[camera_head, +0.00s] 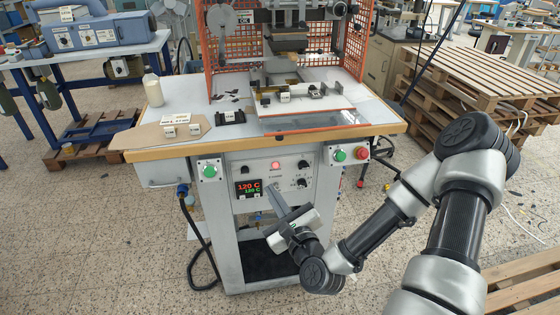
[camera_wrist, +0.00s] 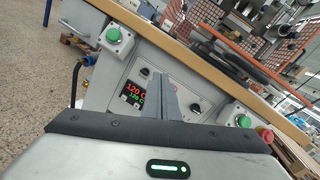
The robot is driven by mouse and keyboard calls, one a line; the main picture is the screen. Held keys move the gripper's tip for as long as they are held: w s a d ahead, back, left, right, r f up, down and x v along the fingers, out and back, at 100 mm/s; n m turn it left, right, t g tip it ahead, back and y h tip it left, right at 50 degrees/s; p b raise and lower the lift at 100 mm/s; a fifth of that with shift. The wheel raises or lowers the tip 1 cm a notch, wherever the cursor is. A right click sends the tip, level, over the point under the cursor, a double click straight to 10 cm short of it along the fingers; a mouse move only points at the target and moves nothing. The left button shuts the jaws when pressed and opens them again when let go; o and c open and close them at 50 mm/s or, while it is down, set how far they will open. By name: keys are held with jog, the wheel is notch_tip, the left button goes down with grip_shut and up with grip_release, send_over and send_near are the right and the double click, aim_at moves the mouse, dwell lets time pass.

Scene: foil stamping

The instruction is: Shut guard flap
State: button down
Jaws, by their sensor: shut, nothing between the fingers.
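The stamping press stands on a wood-edged bench with orange mesh guards (camera_head: 232,52) around its work area. A clear panel with an orange-red edge (camera_head: 318,132), which looks like the guard flap, lies low across the bench front; I cannot make out its hinge. My gripper (camera_head: 275,190) is in front of the control panel, below the bench edge and apart from the flap. Its fingers are together and empty. In the wrist view the closed fingers (camera_wrist: 168,82) point up toward the panel, with the mesh guard (camera_wrist: 205,22) beyond.
The control panel has a 120 C display (camera_head: 248,188), green buttons (camera_head: 210,171) and a red button (camera_head: 361,153). A white bottle (camera_head: 153,87) and a board with small blocks (camera_head: 168,134) are on the bench's left. Stacked pallets (camera_head: 478,75) stand right.

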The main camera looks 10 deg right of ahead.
jog(key=w+d+r+m+t+h+b, duration=0.2)
jog(key=w+d+r+m+h+b, duration=0.2)
jog(key=w+b, duration=0.5)
notch_tip(320, 180, up, 2)
jog(key=m, duration=0.3)
jog(key=shift+w+r, duration=0.15)
jog(key=shift+w, duration=0.15)
